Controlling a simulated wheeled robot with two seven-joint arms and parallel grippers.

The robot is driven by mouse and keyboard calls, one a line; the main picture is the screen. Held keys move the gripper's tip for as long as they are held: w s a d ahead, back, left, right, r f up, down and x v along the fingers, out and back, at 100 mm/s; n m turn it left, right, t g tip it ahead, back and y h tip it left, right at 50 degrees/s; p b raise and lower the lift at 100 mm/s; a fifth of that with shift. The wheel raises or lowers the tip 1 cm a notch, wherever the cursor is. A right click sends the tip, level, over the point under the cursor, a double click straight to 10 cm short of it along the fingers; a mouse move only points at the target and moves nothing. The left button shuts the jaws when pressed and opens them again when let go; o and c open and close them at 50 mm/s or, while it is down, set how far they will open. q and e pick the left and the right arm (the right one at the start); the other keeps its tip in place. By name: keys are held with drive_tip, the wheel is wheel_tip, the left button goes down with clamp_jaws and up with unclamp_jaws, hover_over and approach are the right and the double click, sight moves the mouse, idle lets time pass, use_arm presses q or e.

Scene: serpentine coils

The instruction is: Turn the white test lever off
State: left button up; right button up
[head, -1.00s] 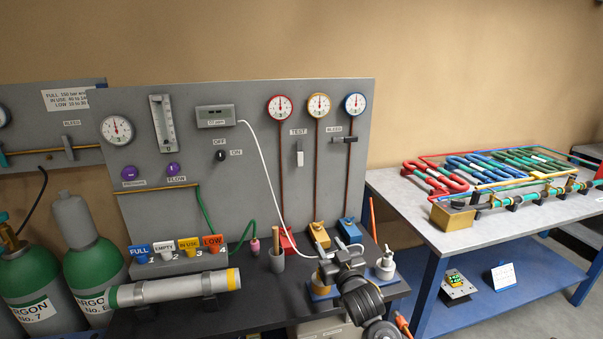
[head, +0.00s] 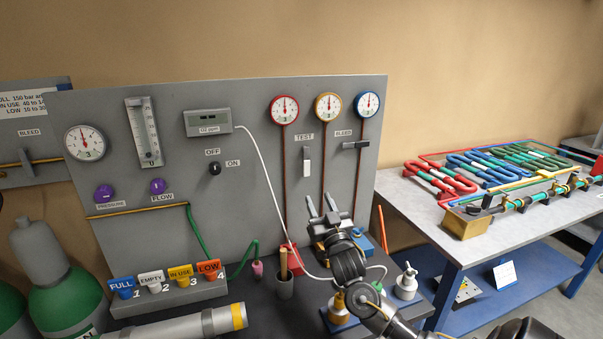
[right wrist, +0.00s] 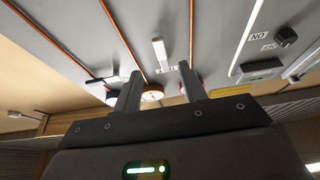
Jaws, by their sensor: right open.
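The white test lever (head: 307,162) stands out on the grey panel just below the TEST label, its handle upright along the panel. It also shows in the right wrist view (right wrist: 160,50), beyond my fingertips and roughly in line with the gap between them. My right gripper (head: 322,201) is open and empty, below the lever in the head view and apart from it. Its two fingers (right wrist: 160,76) point toward the panel in the right wrist view, which shows the panel upside down. My left gripper is not in view.
Red, yellow and blue gauges (head: 328,107) sit above, with copper pipes running down the panel. A dark bleed lever (head: 355,145) is to the right. A white cable (head: 262,165) hangs left of the test lever.

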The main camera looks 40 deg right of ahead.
sight(307, 171)
drive_tip(key=p+x, duration=0.1)
drive_tip(key=x, duration=0.2)
drive_tip(key=p+x, duration=0.1)
drive_tip(key=x, duration=0.2)
drive_tip(key=p+x, duration=0.1)
drive_tip(key=x, duration=0.2)
drive_tip(key=shift+s+r, duration=0.15)
drive_tip(key=shift+r, duration=0.2)
drive_tip(key=shift+w+d+r, duration=0.15)
drive_tip(key=shift+w+d, duration=0.1)
drive_tip(key=shift+w, duration=0.35)
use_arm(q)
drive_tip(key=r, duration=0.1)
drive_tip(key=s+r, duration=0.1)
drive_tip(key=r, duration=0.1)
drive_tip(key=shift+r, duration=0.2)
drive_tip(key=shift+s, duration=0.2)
use_arm(e)
drive_tip(key=shift+c, duration=0.3)
clamp_jaws()
